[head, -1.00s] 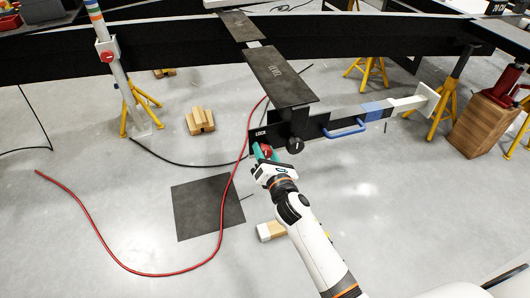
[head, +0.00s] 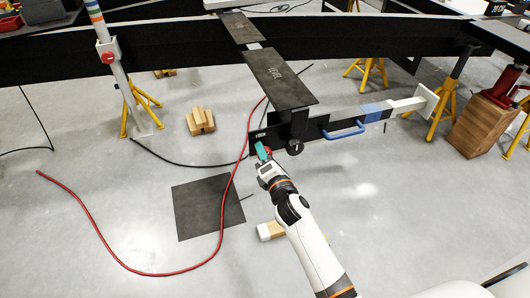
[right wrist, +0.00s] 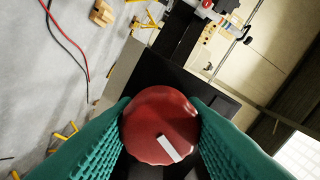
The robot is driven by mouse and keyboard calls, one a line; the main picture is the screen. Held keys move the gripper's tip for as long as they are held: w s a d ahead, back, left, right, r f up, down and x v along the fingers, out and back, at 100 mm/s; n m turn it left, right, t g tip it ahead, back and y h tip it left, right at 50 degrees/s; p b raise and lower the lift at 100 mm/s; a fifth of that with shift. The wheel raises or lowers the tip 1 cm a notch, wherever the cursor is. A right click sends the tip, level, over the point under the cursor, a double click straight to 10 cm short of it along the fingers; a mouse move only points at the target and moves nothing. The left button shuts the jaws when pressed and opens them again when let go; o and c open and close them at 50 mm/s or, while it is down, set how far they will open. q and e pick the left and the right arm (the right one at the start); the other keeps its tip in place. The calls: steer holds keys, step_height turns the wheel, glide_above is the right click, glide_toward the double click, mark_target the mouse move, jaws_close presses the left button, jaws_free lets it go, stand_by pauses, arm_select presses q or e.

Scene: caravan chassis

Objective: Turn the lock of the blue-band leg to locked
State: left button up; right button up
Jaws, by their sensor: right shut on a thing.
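The blue-band leg (head: 405,104) is stretched out sideways in the head view, with a blue band (head: 373,112) and a white foot plate at its right end. At its left end is a black plate with lettering, partly unclear, that looks like "LOCK" (head: 258,135). My right gripper (head: 265,151) is at that plate, its teal fingers shut on the red lock knob. In the right wrist view the round red knob (right wrist: 158,118) sits between both fingers, its white mark (right wrist: 170,148) slanting toward the lower right. My left gripper is not in view.
A red hose (head: 150,272) and a dark mat (head: 208,207) lie on the floor. Another leg with a red knob (head: 107,57) stands at left.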

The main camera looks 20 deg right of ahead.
steer(key=shift+m, duration=1)
steer(key=m+p, duration=0.3)
steer(key=m, duration=0.6)
steer(key=shift+p, duration=0.35)
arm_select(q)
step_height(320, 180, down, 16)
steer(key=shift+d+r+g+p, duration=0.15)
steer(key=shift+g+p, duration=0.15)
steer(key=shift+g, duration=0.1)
arm_select(e)
steer(key=shift+f+m, duration=0.1)
steer(key=shift+m, duration=0.9)
steer(key=o, duration=1)
steer(key=shift+s, duration=0.15)
